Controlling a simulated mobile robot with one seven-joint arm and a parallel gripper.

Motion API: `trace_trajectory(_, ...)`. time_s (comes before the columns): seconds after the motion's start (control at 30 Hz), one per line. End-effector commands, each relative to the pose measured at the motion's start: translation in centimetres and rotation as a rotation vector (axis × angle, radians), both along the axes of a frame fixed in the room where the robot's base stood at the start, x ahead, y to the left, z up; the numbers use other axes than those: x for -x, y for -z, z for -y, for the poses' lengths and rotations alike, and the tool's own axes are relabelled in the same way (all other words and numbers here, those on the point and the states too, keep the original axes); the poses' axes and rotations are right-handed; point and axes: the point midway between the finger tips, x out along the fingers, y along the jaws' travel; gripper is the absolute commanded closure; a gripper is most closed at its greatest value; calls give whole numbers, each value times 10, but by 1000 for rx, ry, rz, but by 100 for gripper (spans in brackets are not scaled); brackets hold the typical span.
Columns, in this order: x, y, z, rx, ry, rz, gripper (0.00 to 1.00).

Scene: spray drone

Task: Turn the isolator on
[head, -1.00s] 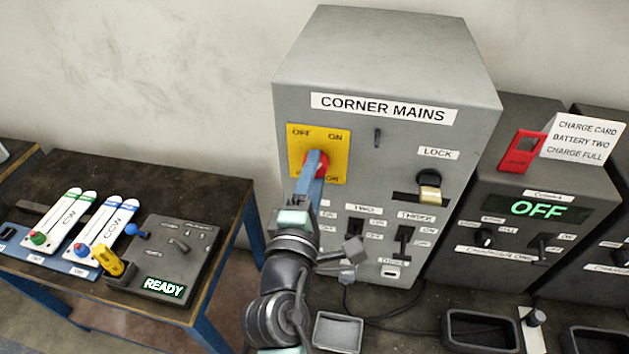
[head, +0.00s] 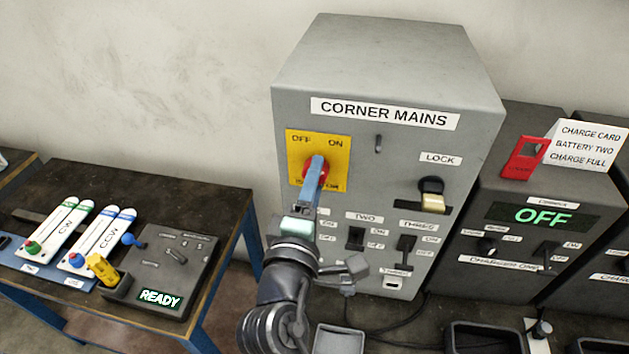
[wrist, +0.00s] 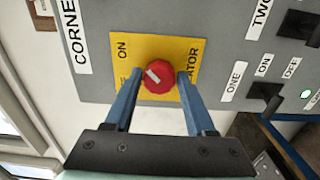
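The isolator is a red knob (head: 307,168) on a yellow plate (head: 332,148) lettered OFF and ON, on the front of the grey CORNER MAINS box (head: 390,75). In the wrist view the knob (wrist: 163,80) sits between the two blue fingertips of my gripper (wrist: 160,77), which appear closed against its sides. A white mark on the knob slants toward the upper left, where the ON lettering is. In the head view my gripper (head: 316,163) reaches up to the knob and partly covers it.
Below and right on the box are black switches (head: 406,243) and a LOCK lever (head: 432,199). A charger (head: 530,235) showing OFF stands to the right. A table (head: 150,185) with a READY controller stands left. Trays (head: 340,338) lie in front.

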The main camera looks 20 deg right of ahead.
Motion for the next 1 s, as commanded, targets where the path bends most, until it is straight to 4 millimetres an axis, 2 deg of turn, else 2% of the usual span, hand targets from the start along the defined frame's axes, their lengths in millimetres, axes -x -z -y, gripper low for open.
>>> trace_trajectory(0.03, 0, 0, 0, 0, 0, -1, 33)
trace_trajectory(0.1, 0, 0, 0, 2, 0, -1, 21)
trace_trajectory(0.13, 0, 0, 0, 2, 0, -1, 19)
trace_trajectory(0.4, 0, 0, 0, 3, 0, -1, 19)
trace_trajectory(0.53, 7, 1, -5, 4, -1, -1, 19)
trace_trajectory(0.67, 24, 3, -16, 4, -3, -1, 19)
trace_trajectory(1.0, 83, 4, -57, 2, -3, -1, 19)
